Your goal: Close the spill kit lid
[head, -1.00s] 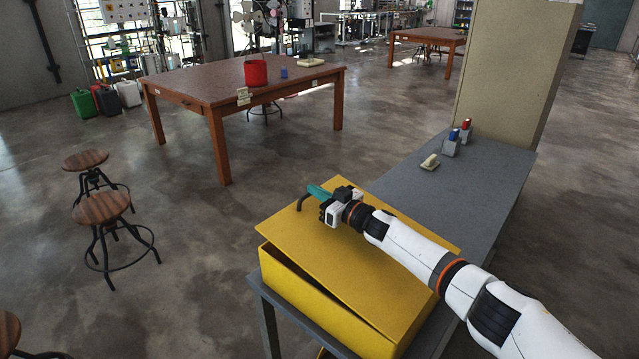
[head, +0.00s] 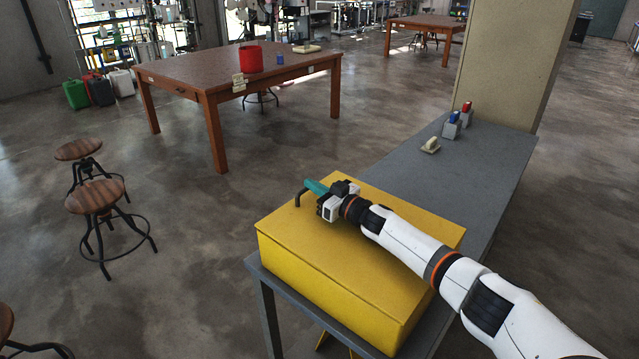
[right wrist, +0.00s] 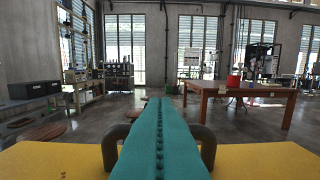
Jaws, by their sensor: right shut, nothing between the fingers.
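The yellow spill kit box (head: 335,290) stands on the near end of the grey bench. Its yellow lid (head: 390,212) lies flat on the box, and no gap shows along the front edge. A dark handle (head: 300,197) rises at the lid's far left edge. My right gripper (head: 314,187), with teal fingers, is shut and empty, low over the lid beside the handle. In the right wrist view the teal fingers (right wrist: 160,140) lie together across the lid (right wrist: 55,160), with the handle (right wrist: 207,145) showing on both sides of them. Whether they touch it is unclear. My left gripper is out of view.
The grey bench (head: 470,185) runs back to a tall beige cabinet (head: 515,60). A cream object (head: 431,145) and small holders with red and blue tops stand on it. Wooden stools (head: 95,196) and a brown table (head: 230,75) stand on the open floor at left.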

